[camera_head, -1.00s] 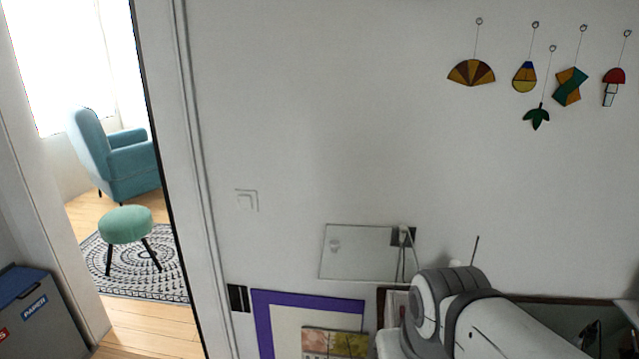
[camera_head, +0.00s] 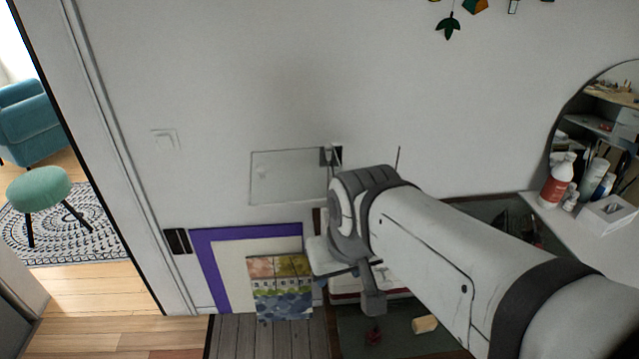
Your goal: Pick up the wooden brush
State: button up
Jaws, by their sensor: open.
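I cannot make out a wooden brush for certain. A small tan, wood-coloured piece (camera_head: 425,324) lies on the dark work surface (camera_head: 395,345) at the bottom centre, but I cannot tell whether it is the brush. My arm reaches in from the lower right and bends near the middle of the view. The jaws of my gripper do not show; the arm hides part of the surface behind it.
A small dark red object (camera_head: 373,336) lies left of the tan piece. A purple-bordered picture (camera_head: 207,255) and a patterned sheet (camera_head: 283,290) are at the left. A red-and-white bottle (camera_head: 557,182) and a white box (camera_head: 607,215) stand on a white shelf at the right.

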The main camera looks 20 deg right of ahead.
aim_at(425, 325)
jog(key=k, duration=1.05)
jog(key=z, duration=0.4)
jog(key=i, duration=0.7)
jog(key=z, duration=0.5)
